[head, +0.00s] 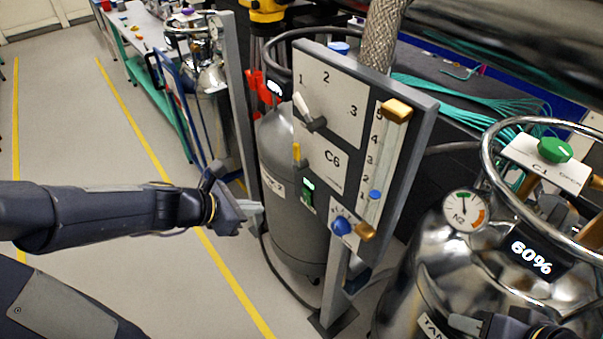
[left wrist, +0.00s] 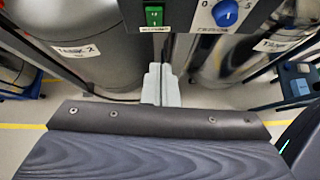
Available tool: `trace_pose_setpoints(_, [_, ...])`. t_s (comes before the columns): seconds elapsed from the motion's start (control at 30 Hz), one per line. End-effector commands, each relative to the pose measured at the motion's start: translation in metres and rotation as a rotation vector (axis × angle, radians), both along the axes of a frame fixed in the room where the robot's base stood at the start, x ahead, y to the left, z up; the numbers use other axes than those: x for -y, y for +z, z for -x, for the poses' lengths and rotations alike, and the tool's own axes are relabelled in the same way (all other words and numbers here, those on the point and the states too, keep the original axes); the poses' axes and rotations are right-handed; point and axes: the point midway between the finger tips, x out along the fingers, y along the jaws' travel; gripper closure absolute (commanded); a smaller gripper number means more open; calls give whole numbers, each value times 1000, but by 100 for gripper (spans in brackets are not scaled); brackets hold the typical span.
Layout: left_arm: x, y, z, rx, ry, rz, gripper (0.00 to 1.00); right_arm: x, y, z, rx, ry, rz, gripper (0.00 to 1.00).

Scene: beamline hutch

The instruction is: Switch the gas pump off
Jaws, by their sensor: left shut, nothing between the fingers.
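The C6 panel (head: 325,161) stands upright on a grey post in the middle of the head view. A green rocker switch (head: 308,190) sits low on its left side; its label is too small to read. The switch also shows at the top of the left wrist view (left wrist: 154,16). My left gripper (head: 257,211) is shut and empty, left of and slightly below the switch, apart from it. Its closed fingers show in the left wrist view (left wrist: 161,82), below the switch. My right gripper (head: 468,325) is partly in view at the lower right; its opening is unclear.
The panel also carries a lever (head: 308,115), a blue knob (head: 341,226) and a flow tube with brass fittings (head: 397,110). A grey tank (head: 290,235) stands behind it. A shiny tank (head: 440,265) reading 60% stands right. The floor left is clear.

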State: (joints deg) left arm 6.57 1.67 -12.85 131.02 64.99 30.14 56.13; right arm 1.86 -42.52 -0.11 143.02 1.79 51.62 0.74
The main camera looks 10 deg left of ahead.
Motion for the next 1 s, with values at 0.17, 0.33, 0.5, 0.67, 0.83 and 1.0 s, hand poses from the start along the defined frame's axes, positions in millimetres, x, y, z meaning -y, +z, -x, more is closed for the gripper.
trace_pose_setpoints(0.17, [-6, -6, -6, -49, 78, 48, 100, 0, 1, 0, 0, 0, 0, 64])
trace_pose_setpoints(0.33, [-6, -6, -6, -48, 77, 48, 100, 0, 1, 0, 0, 0, 0, 64])
trace_pose_setpoints(0.5, [-4, -9, -8, -47, 74, 47, 100, 0, -1, 0, 0, 0, 0, 64])
trace_pose_setpoints(0.67, [6, -23, -19, -49, 70, 47, 100, 0, -10, 0, 0, 0, 0, 64])
trace_pose_setpoints(0.83, [23, -47, -40, -50, 70, 47, 100, 0, -26, 0, 0, 0, 0, 64])
trace_pose_setpoints(1.0, [41, -68, -63, -48, 70, 47, 100, 0, -39, 0, 0, 0, 0, 64])
